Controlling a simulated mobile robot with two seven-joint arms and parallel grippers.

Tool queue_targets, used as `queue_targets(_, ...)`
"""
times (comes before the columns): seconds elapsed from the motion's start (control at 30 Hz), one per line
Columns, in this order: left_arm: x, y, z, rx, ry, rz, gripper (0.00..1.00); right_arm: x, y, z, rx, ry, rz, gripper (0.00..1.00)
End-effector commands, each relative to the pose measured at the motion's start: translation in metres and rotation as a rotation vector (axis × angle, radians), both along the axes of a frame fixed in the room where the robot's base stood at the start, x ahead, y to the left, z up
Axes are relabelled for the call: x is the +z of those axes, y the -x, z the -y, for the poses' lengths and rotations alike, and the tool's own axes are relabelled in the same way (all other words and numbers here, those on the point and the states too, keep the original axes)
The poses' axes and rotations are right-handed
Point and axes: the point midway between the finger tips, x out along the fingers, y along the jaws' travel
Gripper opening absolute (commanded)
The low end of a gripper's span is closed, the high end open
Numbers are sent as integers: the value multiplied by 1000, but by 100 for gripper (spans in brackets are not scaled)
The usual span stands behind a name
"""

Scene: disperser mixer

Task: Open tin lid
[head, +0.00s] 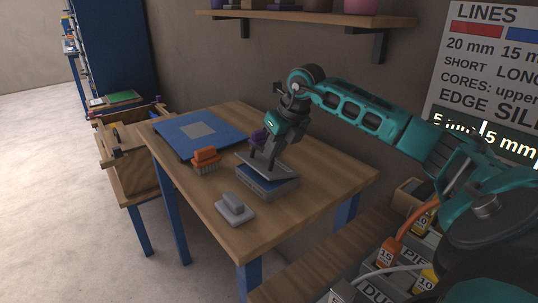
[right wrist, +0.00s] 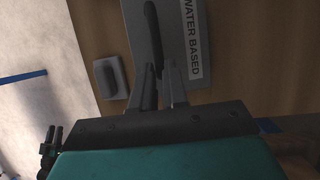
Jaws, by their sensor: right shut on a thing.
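A grey rectangular tin (head: 272,188) stands on the wooden table in the head view. Its flat grey lid (head: 279,169) is tilted, with a gap between it and the tin body at the front. My right gripper (head: 262,162) reaches down onto the lid from above and is shut on its dark handle. In the right wrist view my right gripper (right wrist: 159,75) has its two fingers on either side of the dark lid handle (right wrist: 153,35). The lid (right wrist: 180,60) there bears the label "WATER BASED". The tin's inside is hidden. My left gripper is not in view.
On the table (head: 310,200) are a small grey block on a plate (head: 234,209), an orange brush-like thing (head: 206,160) and a blue mat (head: 175,140). A wall shelf (head: 300,17) hangs above. The front right table top is clear.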

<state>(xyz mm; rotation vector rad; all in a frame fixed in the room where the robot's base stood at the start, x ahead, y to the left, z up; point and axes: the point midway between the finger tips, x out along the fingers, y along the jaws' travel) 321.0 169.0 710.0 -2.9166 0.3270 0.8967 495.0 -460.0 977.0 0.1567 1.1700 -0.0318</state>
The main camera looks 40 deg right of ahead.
Motion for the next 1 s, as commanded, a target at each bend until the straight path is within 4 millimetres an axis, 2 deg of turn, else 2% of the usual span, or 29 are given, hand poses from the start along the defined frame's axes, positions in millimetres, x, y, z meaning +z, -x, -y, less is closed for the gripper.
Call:
queue_targets(0.03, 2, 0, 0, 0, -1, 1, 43, 5, 1, 8, -7, -39, 5, 0)
queue_targets(0.3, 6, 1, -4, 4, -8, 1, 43, 18, 3, 33, -10, -297, 36, 0)
queue_targets(0.7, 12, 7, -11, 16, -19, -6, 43, 23, 6, 71, -6, -668, 83, 0)
queue_targets(0.93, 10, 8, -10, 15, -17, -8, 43, 16, 9, 95, -5, -650, 80, 0)
queue_targets(1.0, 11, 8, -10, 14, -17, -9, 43, 15, 10, 92, -1, -647, 74, 4)
